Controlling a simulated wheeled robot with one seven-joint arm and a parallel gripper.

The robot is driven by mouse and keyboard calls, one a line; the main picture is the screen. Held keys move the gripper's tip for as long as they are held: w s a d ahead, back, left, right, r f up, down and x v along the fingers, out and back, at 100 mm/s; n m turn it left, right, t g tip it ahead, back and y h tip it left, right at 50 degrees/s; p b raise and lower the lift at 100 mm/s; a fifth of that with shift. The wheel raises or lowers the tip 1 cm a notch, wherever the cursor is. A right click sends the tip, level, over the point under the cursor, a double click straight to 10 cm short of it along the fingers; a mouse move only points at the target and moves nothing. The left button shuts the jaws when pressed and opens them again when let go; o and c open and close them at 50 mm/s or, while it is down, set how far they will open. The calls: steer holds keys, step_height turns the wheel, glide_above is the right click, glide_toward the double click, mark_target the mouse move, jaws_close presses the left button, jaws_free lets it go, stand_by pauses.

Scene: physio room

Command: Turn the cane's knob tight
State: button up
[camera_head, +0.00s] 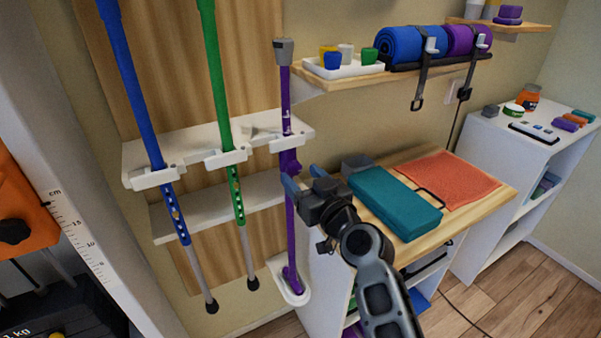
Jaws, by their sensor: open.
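A purple cane (291,220) stands upright at the middle of the view, with a grey handle (283,52) at its top and its foot in a white base. A clip on the white rack (290,141) is around its shaft. A small purple knob (294,167) shows on the shaft just below the clip. My gripper (302,178) is open, with its blue-grey fingertips beside the shaft, slightly below and right of the knob. I cannot tell whether a fingertip touches the cane.
A blue crutch (141,94) and a green crutch (213,80) hang to the left. A wooden table (467,208) with a teal block (394,202) and orange towel (440,177) lies right of my arm. A shelf (345,83) with cups and rolled mats is above.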

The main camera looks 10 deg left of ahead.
steer(key=shift+x, duration=0.9)
